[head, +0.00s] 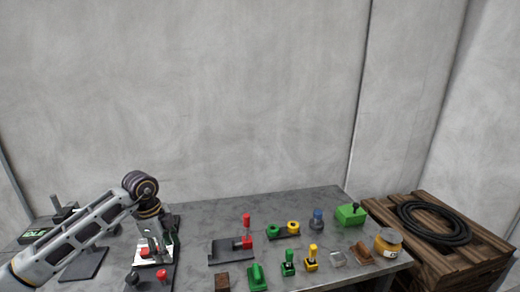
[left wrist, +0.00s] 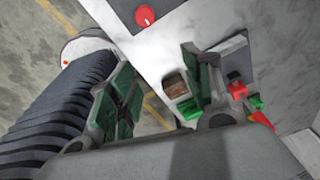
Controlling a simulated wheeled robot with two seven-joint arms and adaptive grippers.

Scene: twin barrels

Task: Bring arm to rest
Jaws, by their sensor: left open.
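My left arm comes in from the left in the head view and bends down over the left part of the grey table (head: 205,235). My left gripper (head: 154,254) points down there, near a dark plate with a red knob (head: 162,274). In the left wrist view the left gripper (left wrist: 158,88) has its green-padded fingers spread apart. I see nothing held between them. My right arm and gripper do not show in either view.
A dark stand with red parts (head: 232,250) is mid-table. An amber jar (head: 388,242) is at the right edge. A wooden crate (head: 440,262) bears a coiled black hose (head: 432,222).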

